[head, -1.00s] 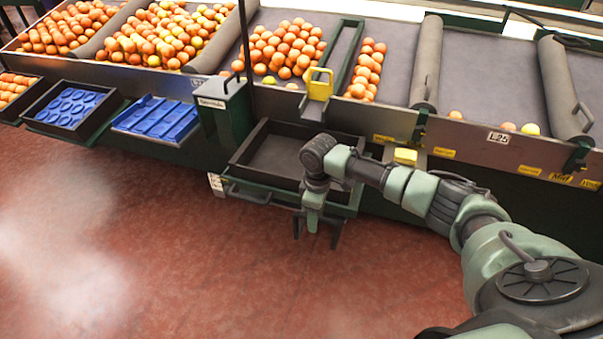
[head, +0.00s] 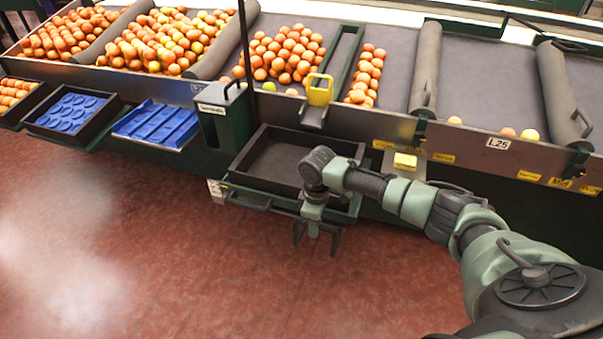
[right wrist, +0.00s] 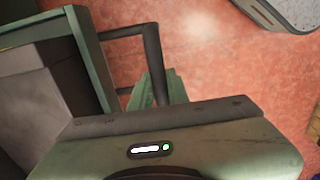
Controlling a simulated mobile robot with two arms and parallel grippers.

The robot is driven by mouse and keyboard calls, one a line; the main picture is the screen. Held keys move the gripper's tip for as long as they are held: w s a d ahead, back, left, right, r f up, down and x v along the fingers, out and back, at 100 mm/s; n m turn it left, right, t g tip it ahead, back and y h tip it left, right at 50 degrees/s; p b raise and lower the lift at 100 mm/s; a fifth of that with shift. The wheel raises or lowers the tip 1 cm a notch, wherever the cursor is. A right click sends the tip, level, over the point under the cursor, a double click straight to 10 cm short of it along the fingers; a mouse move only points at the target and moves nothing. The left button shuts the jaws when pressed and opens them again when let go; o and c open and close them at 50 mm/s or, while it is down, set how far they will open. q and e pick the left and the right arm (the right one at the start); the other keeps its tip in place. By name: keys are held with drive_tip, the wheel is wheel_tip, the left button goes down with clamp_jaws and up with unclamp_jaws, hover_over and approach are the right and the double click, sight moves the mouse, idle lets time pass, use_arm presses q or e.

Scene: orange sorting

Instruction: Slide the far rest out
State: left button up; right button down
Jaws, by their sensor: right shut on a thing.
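The pull-out rest (head: 248,201) is a green frame with dark handles at the front of the sorting line. A dark, empty bin (head: 262,185) sits on it. My right gripper (head: 316,237) points down at the front right of the rest, over the red floor. In the right wrist view, a dark bar handle (right wrist: 151,55) runs out from a green frame edge (right wrist: 88,60) and passes behind my gripper body. My left gripper is not in view.
Blue trays (head: 158,124) stand on shelves to the left, past a green post box (head: 222,115). Oranges (head: 285,55) lie on the sloped belts behind. A yellow block (head: 405,161) sits on a small ledge to the right. The red floor in front is clear.

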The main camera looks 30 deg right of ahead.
drive_tip(key=s+a+p, duration=0.6)
drive_tip(key=a+p, duration=0.1)
drive_tip(key=p, duration=0.1)
drive_tip(key=shift+s+a+p, duration=0.3)
drive_tip(key=shift+s+a, duration=0.05)
drive_tip(key=c, duration=1.1)
unclamp_jaws()
drive_tip(key=shift+o, duration=0.5)
wheel_tip(320, 180, up, 7)
drive_tip(key=p, duration=0.7)
drive_tip(key=shift+p, duration=0.35)
